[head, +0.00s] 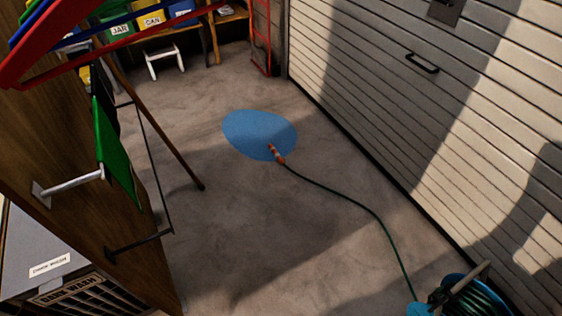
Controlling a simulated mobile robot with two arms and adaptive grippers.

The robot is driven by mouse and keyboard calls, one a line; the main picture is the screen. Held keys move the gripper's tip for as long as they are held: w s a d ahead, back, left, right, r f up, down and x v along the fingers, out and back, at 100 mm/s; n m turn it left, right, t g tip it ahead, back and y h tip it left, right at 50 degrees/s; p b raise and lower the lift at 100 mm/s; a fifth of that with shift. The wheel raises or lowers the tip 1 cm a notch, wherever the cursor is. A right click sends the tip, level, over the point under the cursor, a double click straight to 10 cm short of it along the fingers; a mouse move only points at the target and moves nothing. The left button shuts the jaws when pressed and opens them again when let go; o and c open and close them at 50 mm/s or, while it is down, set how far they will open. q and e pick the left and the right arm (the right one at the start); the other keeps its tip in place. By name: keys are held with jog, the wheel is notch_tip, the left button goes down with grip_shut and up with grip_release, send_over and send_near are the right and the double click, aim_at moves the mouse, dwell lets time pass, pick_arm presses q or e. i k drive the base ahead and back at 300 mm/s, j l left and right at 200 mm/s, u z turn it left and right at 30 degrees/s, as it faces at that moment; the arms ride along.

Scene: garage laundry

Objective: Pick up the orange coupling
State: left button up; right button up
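The orange coupling (276,154) is at the far end of a dark green hose (368,207) on the concrete floor. It lies at the lower right edge of a round blue patch (252,130) and partly over it. It is small in the picture and some distance ahead of me. Neither of my grippers shows in the head view.
The hose runs back to a blue hose reel (470,299) at the lower right. A ribbed garage door (440,110) bounds the right. The middle floor is clear.

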aim_at(277, 156)
jog(key=i+j, duration=0.2)
jog(key=j+z, duration=0.1)
jog(key=z, duration=2.3)
jog(key=u, duration=2.4)
jog(key=i+l+u, duration=0.1)
jog(key=u, duration=0.25)
jog(key=i+l+u, duration=0.15)
jog(key=u, duration=0.2)
jog(key=i+l+u, duration=0.2)
jog(key=u, duration=0.15)
